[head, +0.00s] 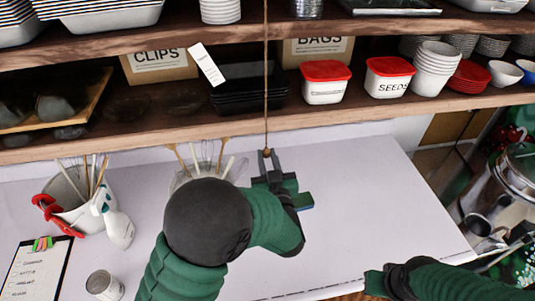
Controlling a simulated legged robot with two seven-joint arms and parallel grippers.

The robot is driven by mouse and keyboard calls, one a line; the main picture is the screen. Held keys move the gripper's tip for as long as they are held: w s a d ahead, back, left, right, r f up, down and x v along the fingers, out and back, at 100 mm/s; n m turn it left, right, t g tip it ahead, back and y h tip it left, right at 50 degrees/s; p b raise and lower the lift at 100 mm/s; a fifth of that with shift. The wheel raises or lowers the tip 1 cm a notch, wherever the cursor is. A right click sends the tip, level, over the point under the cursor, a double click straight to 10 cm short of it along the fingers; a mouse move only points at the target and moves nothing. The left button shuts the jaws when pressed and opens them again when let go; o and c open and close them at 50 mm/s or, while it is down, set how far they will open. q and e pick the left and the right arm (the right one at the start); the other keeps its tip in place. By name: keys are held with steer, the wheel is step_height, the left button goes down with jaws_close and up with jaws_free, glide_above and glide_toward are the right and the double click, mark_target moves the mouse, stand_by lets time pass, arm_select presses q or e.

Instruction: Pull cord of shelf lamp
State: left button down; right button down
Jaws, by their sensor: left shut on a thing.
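The lamp cord (266,90) hangs straight down in front of the shelves, in the upper middle of the head view. Its lower end has a small brown knob (267,153). My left gripper (267,157) is shut on the cord at this end, just in front of the lower shelf's edge and above the white counter. The lamp itself is not in view. My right gripper (377,283) is low at the right, over the counter's front edge, away from the cord; its fingers are not clear.
The lower shelf (200,134) holds red-lidded tubs (326,92), stacked cups (436,68) and a black tray stack (248,100). The counter's right half is clear.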

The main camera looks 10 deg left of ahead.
arm_select(q)
steer(key=shift+r+p, duration=0.35)
steer(key=shift+p, duration=0.1)
steer(key=shift+d, duration=0.1)
steer(key=c, duration=1.6)
jaws_free()
steer(key=o, duration=0.6)
steer(key=shift+s+d+r, duration=0.1)
steer(key=shift+s, duration=0.1)
steer(key=shift+w, duration=0.1)
